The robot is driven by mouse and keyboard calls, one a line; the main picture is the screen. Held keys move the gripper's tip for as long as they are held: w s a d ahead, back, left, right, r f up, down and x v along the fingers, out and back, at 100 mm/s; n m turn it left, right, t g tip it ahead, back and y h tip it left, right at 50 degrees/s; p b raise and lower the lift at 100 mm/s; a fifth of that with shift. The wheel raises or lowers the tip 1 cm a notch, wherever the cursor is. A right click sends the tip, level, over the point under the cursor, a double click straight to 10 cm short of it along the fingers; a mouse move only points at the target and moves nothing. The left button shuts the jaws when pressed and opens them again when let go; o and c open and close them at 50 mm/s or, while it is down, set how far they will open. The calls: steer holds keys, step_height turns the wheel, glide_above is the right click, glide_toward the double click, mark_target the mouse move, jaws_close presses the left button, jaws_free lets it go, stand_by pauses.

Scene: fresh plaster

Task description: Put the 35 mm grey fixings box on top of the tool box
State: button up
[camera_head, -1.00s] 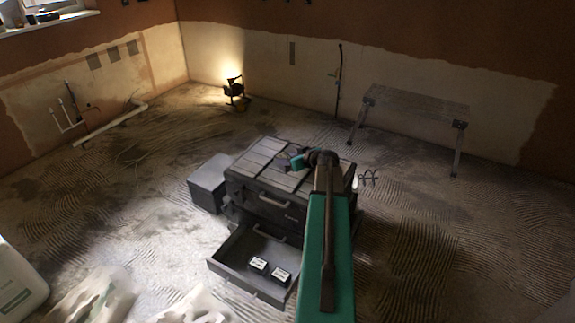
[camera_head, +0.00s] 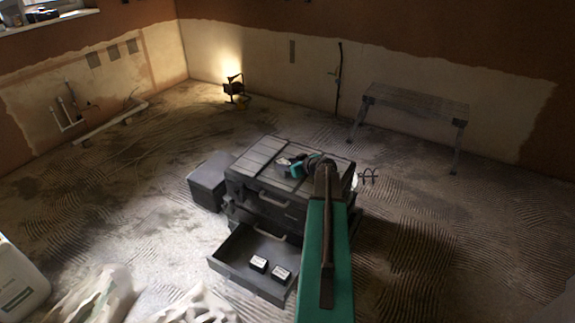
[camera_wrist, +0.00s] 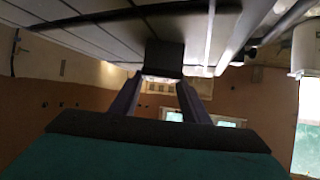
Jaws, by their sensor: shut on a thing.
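The dark tool box (camera_head: 262,158) stands on the floor in the middle of the head view, with a ribbed lid and a lower drawer pulled out. My gripper (camera_head: 285,163) is over the lid, pointing left. In the wrist view its two fingers (camera_wrist: 162,82) are shut on a small dark box (camera_wrist: 165,55) with a pale lower edge. That box is close to the tool box's lid (camera_wrist: 95,40), which fills the top of the wrist view. I cannot tell whether it touches the lid. Its size marking cannot be read.
The open drawer (camera_head: 228,267) holds two small black boxes with white labels (camera_head: 258,264) (camera_head: 281,274). A grey case (camera_head: 208,180) stands left of the tool box. A work platform (camera_head: 415,102) and a lit lamp (camera_head: 234,86) are behind. Pale bags (camera_head: 105,293) lie at front left.

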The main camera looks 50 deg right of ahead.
steer(key=o, duration=1.3)
steer(key=shift+c, duration=0.2)
steer(key=shift+r+p, duration=0.15)
steer(key=shift+p, duration=0.15)
steer(key=shift+s, duration=0.3)
steer(key=b+v, duration=0.3)
steer(key=v, duration=0.8)
steer(key=shift+s+r, duration=0.15)
